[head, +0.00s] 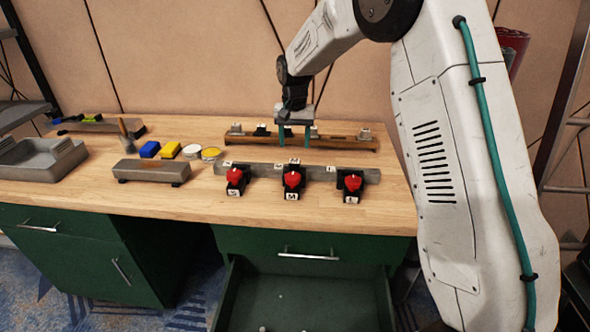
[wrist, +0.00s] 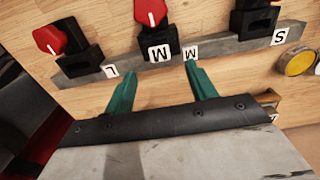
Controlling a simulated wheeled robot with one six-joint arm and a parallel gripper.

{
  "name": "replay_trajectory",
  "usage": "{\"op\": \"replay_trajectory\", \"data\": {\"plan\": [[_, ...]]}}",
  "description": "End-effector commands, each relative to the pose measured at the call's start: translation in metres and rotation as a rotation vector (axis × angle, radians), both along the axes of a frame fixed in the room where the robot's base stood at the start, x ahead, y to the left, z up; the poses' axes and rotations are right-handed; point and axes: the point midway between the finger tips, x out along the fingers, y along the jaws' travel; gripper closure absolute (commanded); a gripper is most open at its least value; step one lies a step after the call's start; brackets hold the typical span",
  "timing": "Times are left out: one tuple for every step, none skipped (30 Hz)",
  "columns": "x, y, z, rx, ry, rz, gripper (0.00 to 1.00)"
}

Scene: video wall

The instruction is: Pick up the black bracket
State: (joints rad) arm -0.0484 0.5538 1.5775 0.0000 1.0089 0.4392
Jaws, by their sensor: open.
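Several black pieces could be the black bracket, and I cannot tell which is meant. Three black holders with red pointed knobs, a left one (head: 235,188), a middle one (head: 291,190) and a right one (head: 351,196), sit along a grey metal rail (head: 326,173). A small dark piece (head: 261,131) sits on the wooden rack behind. My gripper (head: 293,143) has teal fingers, open and empty, pointing down over the rack area behind the middle holder. In the wrist view my gripper (wrist: 160,80) spans a gap facing the middle holder (wrist: 156,43), whose red knob is partly cut off.
The wooden rack (head: 350,143) lies close to my fingers. Blue (head: 150,149) and yellow (head: 168,150) blocks, round tins (head: 211,153), a grey block (head: 152,171) and a grey tray (head: 40,160) stand left. The front of the worktop (head: 215,204) is clear. A green drawer (head: 306,301) stands open below.

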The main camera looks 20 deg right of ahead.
Motion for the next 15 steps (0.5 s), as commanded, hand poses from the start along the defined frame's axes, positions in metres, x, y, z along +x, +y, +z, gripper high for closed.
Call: {"op": "replay_trajectory", "data": {"plan": [[0.002, 0.000, -0.006, -0.001, 0.001, -0.002, 0.44], [0.002, 0.000, -0.009, 0.000, 0.002, -0.003, 0.44], [0.002, 0.000, -0.014, 0.000, 0.002, -0.003, 0.44], [0.002, 0.000, -0.017, 0.000, 0.003, -0.003, 0.44], [0.002, 0.000, -0.020, 0.000, 0.003, -0.003, 0.44], [0.002, 0.000, -0.025, 0.000, 0.002, -0.003, 0.44], [0.001, 0.000, -0.028, 0.000, 0.002, -0.003, 0.44], [0.001, 0.000, -0.030, 0.000, 0.003, -0.003, 0.44], [0.001, 0.000, -0.033, 0.000, 0.003, -0.003, 0.44], [0.001, 0.000, -0.035, 0.000, 0.003, -0.003, 0.44], [0.000, 0.000, -0.038, 0.000, 0.003, -0.003, 0.44], [0.000, 0.000, -0.043, 0.000, 0.003, -0.003, 0.44], [-0.001, 0.000, -0.047, 0.000, 0.003, -0.003, 0.44], [-0.002, 0.000, -0.052, 0.000, 0.004, -0.002, 0.44], [-0.002, 0.000, -0.058, 0.000, 0.004, -0.002, 0.44]]}}
